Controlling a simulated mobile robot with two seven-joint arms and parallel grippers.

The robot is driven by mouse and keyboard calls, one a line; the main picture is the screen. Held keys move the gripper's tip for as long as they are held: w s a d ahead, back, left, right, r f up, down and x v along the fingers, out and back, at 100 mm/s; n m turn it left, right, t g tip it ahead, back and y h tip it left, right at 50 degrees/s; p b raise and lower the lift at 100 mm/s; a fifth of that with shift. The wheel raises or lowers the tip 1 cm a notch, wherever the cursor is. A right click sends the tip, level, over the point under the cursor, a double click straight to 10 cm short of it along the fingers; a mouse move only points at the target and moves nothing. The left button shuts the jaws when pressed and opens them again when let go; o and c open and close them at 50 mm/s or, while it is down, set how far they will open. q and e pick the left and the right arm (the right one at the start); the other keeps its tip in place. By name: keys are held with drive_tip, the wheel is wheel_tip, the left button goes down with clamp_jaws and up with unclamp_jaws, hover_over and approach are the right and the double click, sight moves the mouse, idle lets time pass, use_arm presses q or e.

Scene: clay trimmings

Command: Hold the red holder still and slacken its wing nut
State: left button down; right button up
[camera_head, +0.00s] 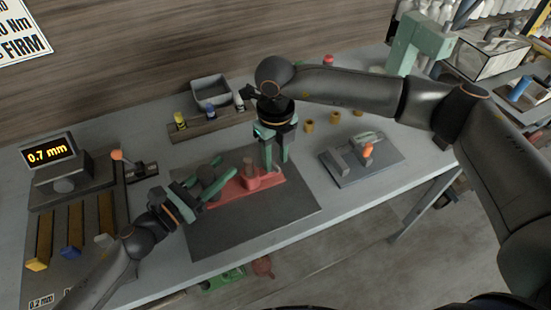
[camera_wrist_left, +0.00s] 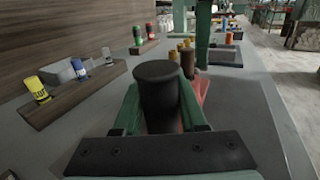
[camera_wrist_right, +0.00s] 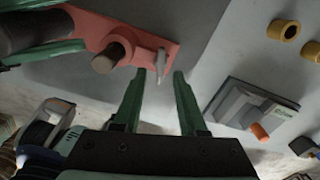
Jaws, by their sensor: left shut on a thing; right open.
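The red holder (camera_head: 224,193) lies on a dark mat (camera_head: 225,232) in the head view. My left gripper (camera_head: 217,176) is shut on the dark cylindrical post (camera_wrist_left: 162,98) at the holder's left end. A brown peg (camera_wrist_right: 108,60) stands on the holder's middle; it also shows in the left wrist view (camera_wrist_left: 188,62). The small grey wing nut (camera_wrist_right: 161,60) is at the holder's right end in the right wrist view. My right gripper (camera_wrist_right: 159,74) is open, pointing down, its fingertips close around the wing nut. Contact cannot be told.
A grey plate with an orange-knobbed device (camera_head: 367,151) lies to the right. Several brass rings (camera_head: 309,126) stand behind. A rack with small bottles (camera_head: 212,125) and a grey bin (camera_head: 210,90) are at the back. A 0.7 mm display (camera_head: 49,153) stands left. The mat's front is clear.

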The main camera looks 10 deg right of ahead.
drive_tip(key=shift+f, duration=0.6)
clamp_jaws()
